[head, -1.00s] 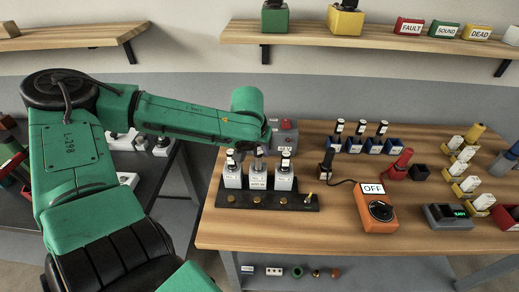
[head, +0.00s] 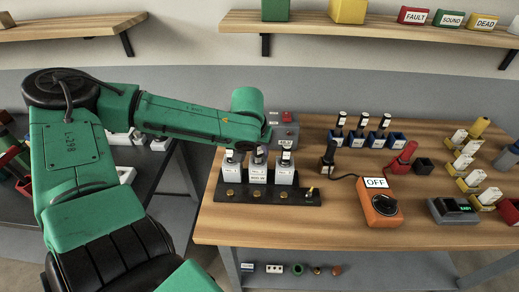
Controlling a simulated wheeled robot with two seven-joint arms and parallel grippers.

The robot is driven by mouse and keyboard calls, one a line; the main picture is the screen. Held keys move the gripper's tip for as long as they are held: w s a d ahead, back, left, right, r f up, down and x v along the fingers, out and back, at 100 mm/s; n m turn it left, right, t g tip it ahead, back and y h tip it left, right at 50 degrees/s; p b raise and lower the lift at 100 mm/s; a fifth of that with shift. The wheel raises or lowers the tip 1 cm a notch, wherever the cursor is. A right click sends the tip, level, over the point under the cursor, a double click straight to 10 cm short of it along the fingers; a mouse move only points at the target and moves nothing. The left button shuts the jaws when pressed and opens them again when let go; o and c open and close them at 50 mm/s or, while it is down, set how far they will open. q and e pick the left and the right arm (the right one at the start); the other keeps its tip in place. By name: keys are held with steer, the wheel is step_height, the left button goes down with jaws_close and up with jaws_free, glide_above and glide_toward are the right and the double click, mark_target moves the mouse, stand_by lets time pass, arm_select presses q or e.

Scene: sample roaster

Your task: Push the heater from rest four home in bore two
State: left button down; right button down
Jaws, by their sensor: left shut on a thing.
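The roaster is a black base (head: 300,196) with three grey labelled blocks in a row, brass knobs along its front. My left gripper (head: 260,148) is over the middle block (head: 257,172), shut on a dark heater with a white tag (head: 259,153). The heater stands upright at the top of this block; how deep it sits is hidden. Similar dark heaters stand in the left block (head: 231,168) and the right block (head: 284,174). Three more heaters stand in blue rests; the rightmost blue rest (head: 397,140) looks empty. My right gripper is not in view.
An orange control box (head: 381,208) with an OFF sign stands right of the roaster. A grey box with a red button (head: 287,118) is behind it. A red tool (head: 404,155), a meter (head: 453,210) and several tagged parts lie farther right. Bare wood lies along the front.

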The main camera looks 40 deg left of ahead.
arm_select(q)
steer(key=shift+f, duration=0.35)
steer(key=shift+r, duration=0.15)
steer(key=shift+r+p, duration=3)
steer(key=shift+r, duration=0.4)
steer(key=shift+f, duration=0.1)
